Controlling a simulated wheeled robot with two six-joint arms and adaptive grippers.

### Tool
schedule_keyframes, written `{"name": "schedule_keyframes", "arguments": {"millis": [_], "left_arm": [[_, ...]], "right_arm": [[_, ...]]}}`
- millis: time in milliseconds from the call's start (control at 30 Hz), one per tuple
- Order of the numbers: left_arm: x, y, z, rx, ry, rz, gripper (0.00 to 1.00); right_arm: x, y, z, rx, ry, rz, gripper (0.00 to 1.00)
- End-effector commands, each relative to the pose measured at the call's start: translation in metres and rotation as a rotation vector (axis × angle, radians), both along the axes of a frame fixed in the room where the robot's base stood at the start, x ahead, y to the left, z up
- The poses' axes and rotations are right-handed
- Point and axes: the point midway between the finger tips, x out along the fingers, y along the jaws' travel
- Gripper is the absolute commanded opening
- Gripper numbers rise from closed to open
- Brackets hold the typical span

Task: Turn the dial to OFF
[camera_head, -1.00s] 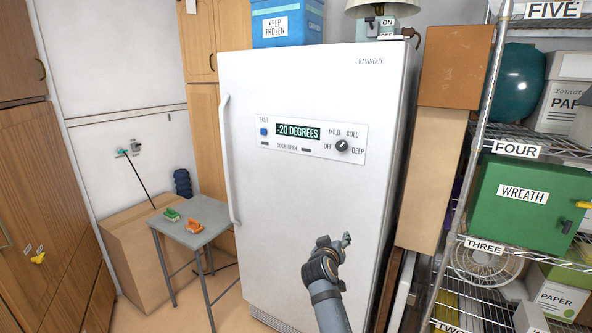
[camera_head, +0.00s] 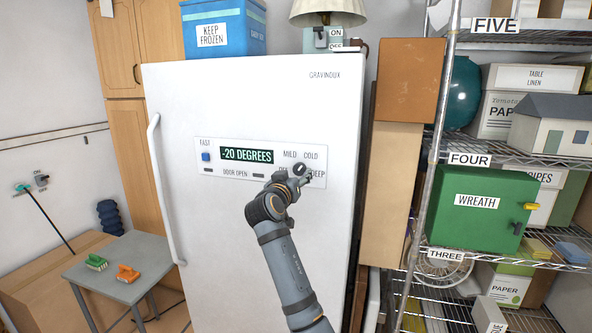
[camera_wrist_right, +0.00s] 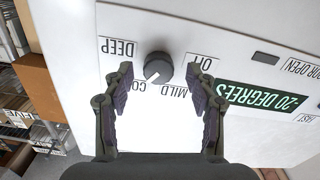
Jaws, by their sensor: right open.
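The dial (camera_head: 299,169) is a dark round knob on the white control panel (camera_head: 214,146) of the freezer. It also shows in the right wrist view (camera_wrist_right: 158,67), which sees the panel upside down. Its pale mark points toward the COLD label (camera_head: 311,156). The OFF label (camera_wrist_right: 203,62) shows in the wrist view beside a fingertip; in the head view my gripper mostly covers it. My right gripper (camera_head: 297,180) is open in front of the dial. In the wrist view its fingertips (camera_wrist_right: 160,76) appear on either side of the dial, with a gap on each side. My left gripper is out of view.
The freezer door (camera_head: 220,250) has a long handle (camera_head: 165,190) at left. A blue KEEP FROZEN box (camera_head: 245,30) and a lamp (camera_head: 327,12) stand on top. A wire shelf unit (camera_head: 435,150) is at right, a small table (camera_head: 110,285) at left.

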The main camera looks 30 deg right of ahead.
Motion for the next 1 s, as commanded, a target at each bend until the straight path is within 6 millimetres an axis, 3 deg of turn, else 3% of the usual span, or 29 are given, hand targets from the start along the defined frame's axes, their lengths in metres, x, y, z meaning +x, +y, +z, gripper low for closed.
{"name": "schedule_keyframes", "arguments": {"millis": [33, 133, 433, 800, 1000], "left_arm": [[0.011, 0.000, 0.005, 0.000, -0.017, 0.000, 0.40], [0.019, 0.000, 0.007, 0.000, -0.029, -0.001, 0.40], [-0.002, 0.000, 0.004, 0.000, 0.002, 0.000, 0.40], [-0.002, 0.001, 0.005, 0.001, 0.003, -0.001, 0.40], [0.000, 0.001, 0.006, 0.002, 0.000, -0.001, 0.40]], "right_arm": [[0.004, -0.005, 0.002, -0.001, 0.001, -0.001, 0.57], [0.009, -0.011, 0.001, 0.001, 0.000, 0.000, 0.57], [0.011, -0.012, -0.001, 0.002, 0.000, 0.001, 0.56], [0.010, -0.012, -0.001, 0.002, 0.000, 0.001, 0.06], [0.010, -0.012, 0.000, -0.005, 0.008, 0.001, 0.03]]}}
